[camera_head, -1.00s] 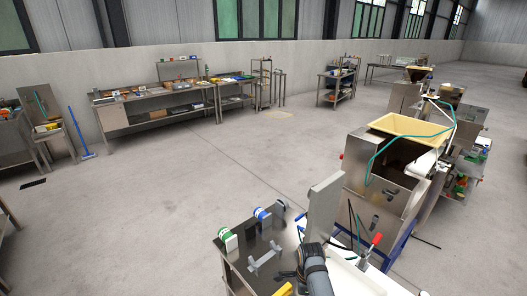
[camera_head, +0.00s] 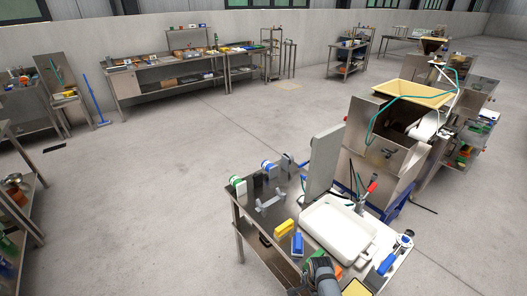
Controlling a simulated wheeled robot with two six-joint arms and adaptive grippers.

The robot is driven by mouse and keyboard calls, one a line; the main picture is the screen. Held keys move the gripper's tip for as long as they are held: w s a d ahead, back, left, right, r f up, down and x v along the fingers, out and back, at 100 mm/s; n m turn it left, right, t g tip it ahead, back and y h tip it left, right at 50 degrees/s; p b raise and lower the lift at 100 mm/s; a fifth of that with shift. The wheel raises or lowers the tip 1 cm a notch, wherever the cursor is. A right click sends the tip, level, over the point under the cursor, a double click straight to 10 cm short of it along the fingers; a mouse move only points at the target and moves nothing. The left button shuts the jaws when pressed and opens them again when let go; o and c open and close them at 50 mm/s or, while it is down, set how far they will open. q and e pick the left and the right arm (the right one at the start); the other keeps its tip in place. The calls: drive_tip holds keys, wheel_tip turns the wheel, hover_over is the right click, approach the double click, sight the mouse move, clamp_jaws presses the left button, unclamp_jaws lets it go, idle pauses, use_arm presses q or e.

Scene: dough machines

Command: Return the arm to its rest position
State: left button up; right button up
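One of my arms, seemingly the right one, shows at the bottom edge as a dark grey, rounded link in front of the metal work table (camera_head: 245,232). Dark parts beside the link at the bottom edge may belong to my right gripper (camera_head: 298,290). They are cut off and too small to show the fingers or anything held. My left arm and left gripper are not in view.
The table carries a white tray (camera_head: 335,238), a yellow block (camera_head: 284,229), a blue block (camera_head: 297,243) and a blue-and-silver tool (camera_head: 396,254). A steel machine with a cream hopper (camera_head: 414,94) stands behind it. Open floor (camera_head: 150,190) lies left.

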drive_tip(key=s+d+f+n+b, duration=0.3)
drive_tip(key=s+f+n, duration=0.1)
drive_tip(key=s+f, duration=0.6)
drive_tip(key=s+d+f+n+b, duration=0.25)
drive_tip(key=s+f, duration=0.45)
drive_tip(key=f, duration=0.4)
use_arm(q)
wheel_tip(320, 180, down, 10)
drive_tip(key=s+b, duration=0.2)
drive_tip(key=b, duration=0.1)
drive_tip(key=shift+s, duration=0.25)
use_arm(e)
drive_tip(key=s+d+f+n, duration=0.2)
drive_tip(key=s+f+n, duration=0.2)
drive_tip(key=s, duration=0.5)
drive_tip(key=s+d+f+n+t, duration=0.1)
drive_tip(key=s+d+f+n, duration=0.2)
drive_tip(key=s, duration=0.6)
wheel_tip(320, 180, down, 2)
drive_tip(key=shift+s+d+f+n+h, duration=0.15)
drive_tip(key=shift+d+n+h, duration=0.1)
drive_tip(key=shift+n+h, duration=0.25)
